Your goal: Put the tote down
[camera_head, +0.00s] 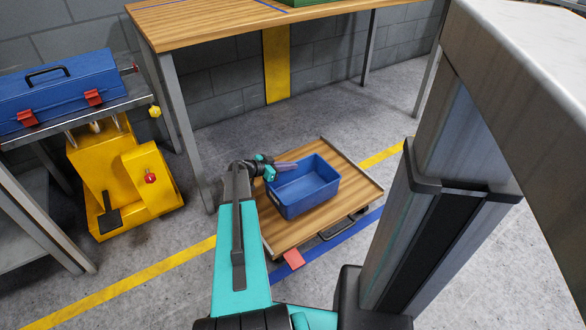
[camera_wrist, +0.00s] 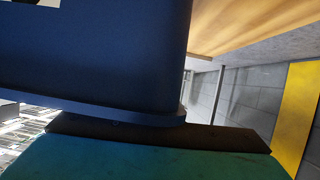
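The blue tote (camera_head: 303,188) is upright and open at the top, and looks empty inside. It is over the wooden deck (camera_head: 345,172) of a low cart; I cannot tell whether its base touches the deck. My gripper (camera_head: 284,166) is at the tote's rear left rim and appears shut on it, though only part of the fingers shows. In the wrist view the tote's wall (camera_wrist: 90,55) fills the upper left, with its rim against a dark finger pad (camera_wrist: 160,132). The wooden deck (camera_wrist: 250,22) shows at the upper right there. The tote's underside is hidden.
A wooden workbench (camera_head: 190,25) stands behind the cart, its leg (camera_head: 185,125) close to my arm. A blue toolbox (camera_head: 60,88) lies on a metal table at left, above a yellow machine (camera_head: 140,185). Bare deck shows around the tote.

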